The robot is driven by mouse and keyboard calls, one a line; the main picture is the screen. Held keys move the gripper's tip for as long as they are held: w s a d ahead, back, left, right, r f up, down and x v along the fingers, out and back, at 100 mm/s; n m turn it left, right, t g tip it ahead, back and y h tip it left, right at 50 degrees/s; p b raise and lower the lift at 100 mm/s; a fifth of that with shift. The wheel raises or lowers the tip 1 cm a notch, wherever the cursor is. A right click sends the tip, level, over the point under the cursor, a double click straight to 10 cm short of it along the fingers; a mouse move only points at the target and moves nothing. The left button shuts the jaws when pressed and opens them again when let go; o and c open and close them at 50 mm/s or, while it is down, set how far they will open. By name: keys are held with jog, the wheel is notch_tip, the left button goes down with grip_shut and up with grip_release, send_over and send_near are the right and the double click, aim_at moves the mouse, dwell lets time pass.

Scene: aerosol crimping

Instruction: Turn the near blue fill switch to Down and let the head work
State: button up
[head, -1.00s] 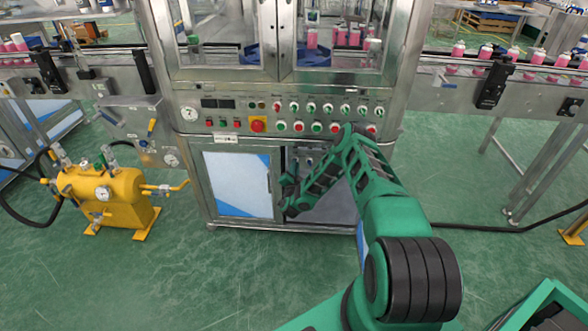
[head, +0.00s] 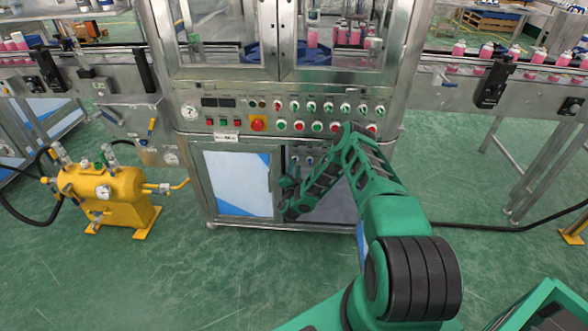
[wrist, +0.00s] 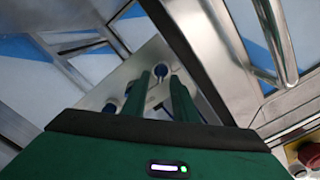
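My gripper (wrist: 161,78) shows in the wrist view as two green fingers with a gap between them. A round blue switch (wrist: 160,70) on a pale metal panel (wrist: 150,52) shows in that gap, at or just beyond the fingertips. I cannot tell whether the fingers touch it. More blue round parts (wrist: 111,106) sit on the same panel to the left, partly hidden by the gripper. In the head view my gripper (head: 291,176) is at the open lower bay of the machine, small and dark. The switch's labels and its pointing direction are not readable.
A cabinet door with a blue-and-white panel (head: 238,182) stands left of the bay. Above is the button panel with a red emergency stop (head: 258,123). A yellow tank (head: 103,192) stands on the floor at left. Metal frame bars (wrist: 275,45) lie close at right in the wrist view.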

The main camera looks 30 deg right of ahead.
jog(key=v, duration=0.9)
jog(key=shift+a, duration=0.15)
